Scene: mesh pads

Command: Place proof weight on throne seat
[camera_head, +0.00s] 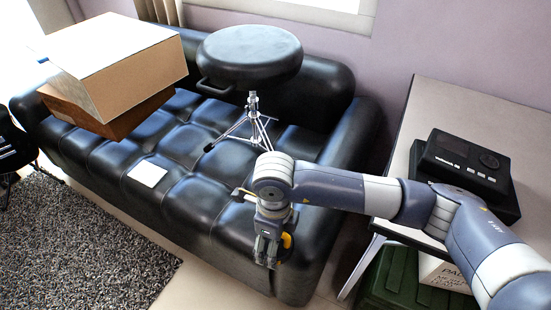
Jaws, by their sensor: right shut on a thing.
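The drum throne stands on the black sofa, with its round black seat (250,50) on top of a chrome tripod stand (253,118). The seat top is bare. My right gripper (268,256) is in front of the sofa's right part, to the right of and nearer than the throne. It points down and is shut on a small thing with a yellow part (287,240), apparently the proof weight. The fingers and the dark sofa behind hide most of its shape. My left gripper is out of view.
Cardboard boxes (125,65) sit on the sofa's left part, close to the throne seat. A white card (147,173) lies on the cushions. A table (425,100) with a black device (462,162) stands at the right, above a green crate (392,280).

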